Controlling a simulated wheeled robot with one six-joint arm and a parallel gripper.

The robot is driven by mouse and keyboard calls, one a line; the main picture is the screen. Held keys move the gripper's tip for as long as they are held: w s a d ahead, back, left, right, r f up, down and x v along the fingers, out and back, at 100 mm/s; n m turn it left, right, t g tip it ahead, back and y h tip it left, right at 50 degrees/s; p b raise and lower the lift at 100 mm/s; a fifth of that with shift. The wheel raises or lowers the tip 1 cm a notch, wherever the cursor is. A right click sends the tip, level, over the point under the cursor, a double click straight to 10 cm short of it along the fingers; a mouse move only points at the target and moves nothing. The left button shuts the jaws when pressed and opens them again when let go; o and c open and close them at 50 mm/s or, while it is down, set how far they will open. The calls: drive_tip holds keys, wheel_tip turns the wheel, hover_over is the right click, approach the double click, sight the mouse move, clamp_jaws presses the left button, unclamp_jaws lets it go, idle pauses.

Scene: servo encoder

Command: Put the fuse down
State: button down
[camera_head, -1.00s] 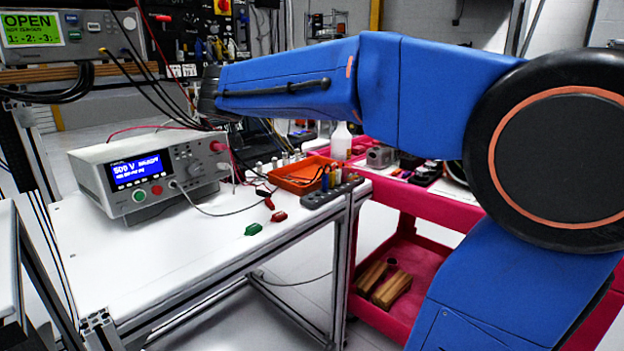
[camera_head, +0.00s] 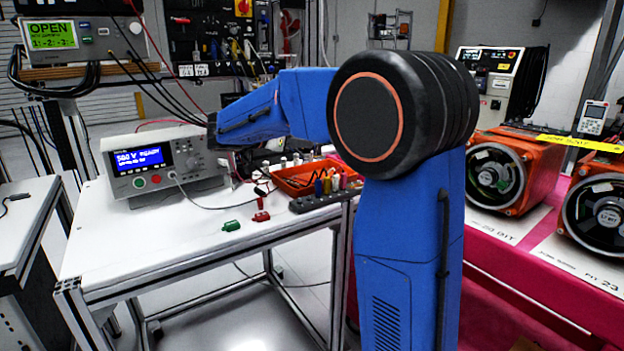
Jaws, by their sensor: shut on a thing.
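I cannot make out a fuse in this view. My blue arm reaches from the right toward the tester on the white bench, and its dark far end is over the bench's back part. My gripper and its fingertips do not show; they are hidden beyond the end of the arm. The white bench (camera_head: 150,237) has bare room at its front and left.
A tester (camera_head: 165,160) reading "500 V READY" stands on the bench. A green clip (camera_head: 231,226) and a red clip (camera_head: 261,217) lie near the middle. An orange bin (camera_head: 300,188) sits behind a grey holder (camera_head: 318,202). Orange motors (camera_head: 515,165) stand on the pink table at right.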

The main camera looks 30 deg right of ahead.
wheel_tip(320, 180, down, 9)
idle(0.5)
drive_tip(key=c, duration=1.7)
unclamp_jaws()
drive_tip(key=shift+f, duration=0.1)
drive_tip(key=shift+o, duration=0.2)
drive_tip(key=v, duration=1.2)
